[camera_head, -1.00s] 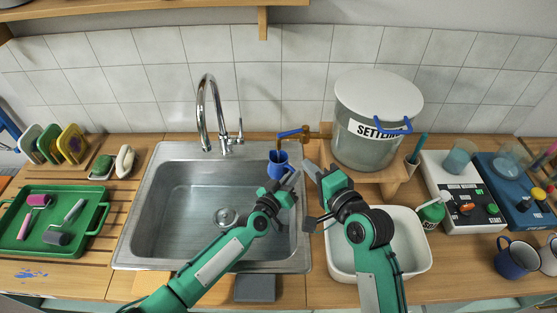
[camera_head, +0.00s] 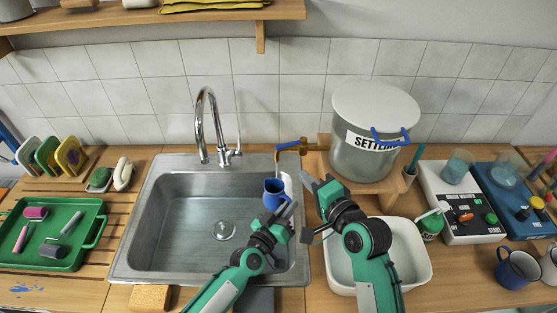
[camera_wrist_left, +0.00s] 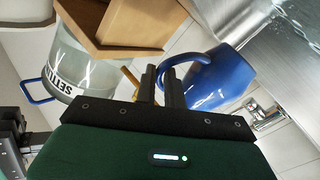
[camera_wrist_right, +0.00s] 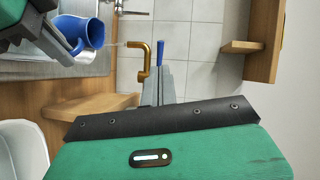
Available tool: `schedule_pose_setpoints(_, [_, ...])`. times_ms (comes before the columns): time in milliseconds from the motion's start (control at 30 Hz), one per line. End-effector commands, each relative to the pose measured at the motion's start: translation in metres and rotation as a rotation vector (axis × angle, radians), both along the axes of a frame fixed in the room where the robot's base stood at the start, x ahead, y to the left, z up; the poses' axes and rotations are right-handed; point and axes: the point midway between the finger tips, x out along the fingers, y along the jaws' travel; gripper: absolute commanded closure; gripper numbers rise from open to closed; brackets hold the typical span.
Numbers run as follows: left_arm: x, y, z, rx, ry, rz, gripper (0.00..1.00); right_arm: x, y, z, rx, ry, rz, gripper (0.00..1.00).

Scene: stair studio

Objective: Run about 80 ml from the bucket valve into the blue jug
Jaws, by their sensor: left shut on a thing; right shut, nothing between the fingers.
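The blue jug (camera_head: 273,194) is upright over the right part of the sink, below the brass spout (camera_head: 280,147) and clear of it. It also shows in the left wrist view (camera_wrist_left: 222,78). My left gripper (camera_head: 289,212) is shut on the jug's handle. The bucket (camera_head: 364,155), labelled "SETTLING", stands right of the sink. Its valve has a blue lever (camera_wrist_right: 161,51). A thin pale stream (camera_wrist_right: 120,44) shows between spout and jug in the right wrist view. My right gripper (camera_head: 309,180) is shut and empty, in front of the valve and apart from it. The jug's water level is hidden.
The bucket sits on a wooden stand (camera_head: 398,187). The steel sink (camera_head: 185,235) has a tall tap (camera_head: 203,120). A white basin (camera_head: 420,262) lies under my right arm. A green bottle (camera_head: 430,226) and lab devices (camera_head: 462,215) stand at right, a green tray (camera_head: 75,258) at left.

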Motion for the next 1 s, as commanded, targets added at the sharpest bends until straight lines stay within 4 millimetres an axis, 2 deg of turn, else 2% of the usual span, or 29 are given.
schedule_pose_setpoints(167, [0.001, 0.0, 0.001, -0.001, -0.003, 0.0, 1.0, 0.021, 0.017, 0.005, -0.165, -0.021, 0.075, 1.0])
schedule_pose_setpoints(500, [0.001, 0.0, 0.002, -0.001, -0.003, 0.0, 1.0, 0.069, 0.048, 0.022, -0.66, -0.072, 0.289, 1.0])
schedule_pose_setpoints(800, [0.001, 0.0, 0.002, -0.001, -0.003, 0.0, 1.0, 0.101, 0.053, 0.053, -1.085, -0.097, 0.466, 1.0])
schedule_pose_setpoints(1000, [0.001, 0.0, 0.002, -0.001, -0.003, 0.0, 1.0, 0.113, 0.049, 0.072, -1.282, -0.088, 0.549, 1.0])
